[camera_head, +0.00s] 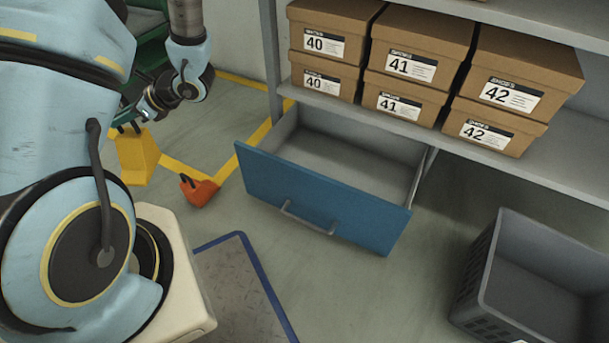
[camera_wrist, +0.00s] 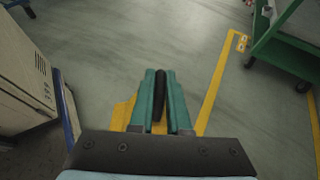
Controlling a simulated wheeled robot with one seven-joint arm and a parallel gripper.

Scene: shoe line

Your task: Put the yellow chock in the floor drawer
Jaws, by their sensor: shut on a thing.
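The yellow chock (camera_head: 136,157) hangs below my gripper (camera_head: 134,128) at the left of the head view. My gripper is shut on it. In the wrist view, a dark strip sits between the green fingers (camera_wrist: 160,78), and part of the yellow chock (camera_wrist: 122,115) shows behind them. I cannot tell whether the chock's base is clear of the floor. The floor drawer (camera_head: 322,205) is pulled open under the shelf, with a blue front and a grey inside that looks empty. The chock is left of the drawer, apart from it.
An orange chock (camera_head: 198,190) lies on the floor between the yellow chock and the drawer. Shoe boxes (camera_head: 415,65) stand on the shelf (camera_head: 470,150) above the drawer. A grey crate (camera_head: 490,270) is at lower right. A blue-edged mat (camera_head: 240,290) lies in front.

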